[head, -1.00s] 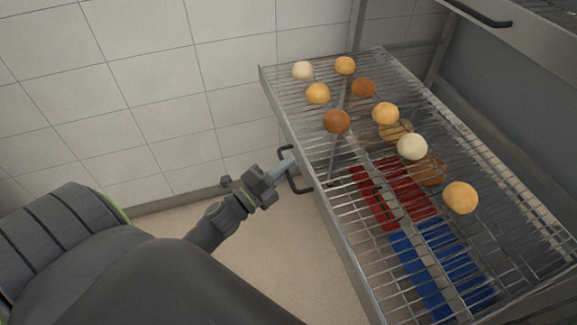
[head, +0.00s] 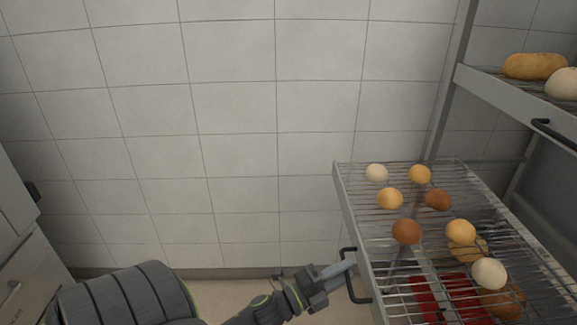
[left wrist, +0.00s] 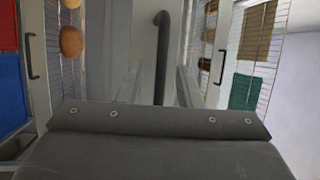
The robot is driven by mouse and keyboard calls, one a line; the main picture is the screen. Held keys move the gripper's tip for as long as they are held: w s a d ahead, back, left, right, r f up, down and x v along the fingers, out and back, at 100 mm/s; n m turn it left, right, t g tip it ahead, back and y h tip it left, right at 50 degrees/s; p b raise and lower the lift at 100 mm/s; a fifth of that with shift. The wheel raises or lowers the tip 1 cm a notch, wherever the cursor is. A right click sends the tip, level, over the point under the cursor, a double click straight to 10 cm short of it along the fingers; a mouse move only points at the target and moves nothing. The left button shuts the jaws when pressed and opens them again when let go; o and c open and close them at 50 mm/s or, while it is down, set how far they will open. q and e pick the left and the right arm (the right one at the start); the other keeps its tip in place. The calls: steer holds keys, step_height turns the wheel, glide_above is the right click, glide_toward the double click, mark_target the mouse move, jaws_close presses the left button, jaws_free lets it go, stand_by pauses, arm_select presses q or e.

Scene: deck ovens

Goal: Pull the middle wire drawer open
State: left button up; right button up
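The middle wire drawer (head: 350,205) stands pulled out from the rack in the head view, with several bread rolls on its wires. Its black handle (head: 347,284) is on the left front side. My left gripper (head: 347,268) is at this handle, its fingers reaching it from the left. In the left wrist view the handle (left wrist: 162,60) runs as an upright dark bar between the two fingers, which appear closed on it. The exact contact is hard to see. My right gripper is in neither view.
An upper wire shelf (head: 490,88) with loaves and its own black handle (head: 556,135) is above right. A red item (head: 425,300) shows below the drawer's wires. A tiled wall (head: 230,130) is behind, and grey cabinets (head: 22,225) stand at far left.

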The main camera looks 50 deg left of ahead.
arm_select(q)
steer(key=b+v, duration=0.2)
steer(key=v, duration=1.4)
steer(key=shift+b, duration=0.3)
steer(key=s+a+f+n+g+y+p, duration=0.1)
steer(key=s+a+f+n+g+y, duration=0.2)
steer(key=f, duration=0.7)
steer(key=a+f+n+g+y+p, duration=0.1)
steer(key=a+f+n+g+y, duration=0.15)
steer(key=f+n, duration=0.5)
steer(key=s+a+f+n+g+y+p, duration=0.15)
steer(key=f+g, duration=0.25)
steer(key=f, duration=0.7)
steer(key=s+d+f+n+g+p, duration=0.1)
steer(key=s+d+f+n+g, duration=0.3)
steer(key=s+f, duration=0.3)
steer(key=s+d+f+n+g+p, duration=0.1)
steer(key=s+d+f+n+g, duration=0.3)
steer(key=s, duration=0.6)
step_height(320, 180, down, 4)
steer(key=shift+s+d+r+n+g+h, duration=0.1)
steer(key=shift+s+d+n+g+h, duration=0.25)
steer(key=shift+d, duration=0.65)
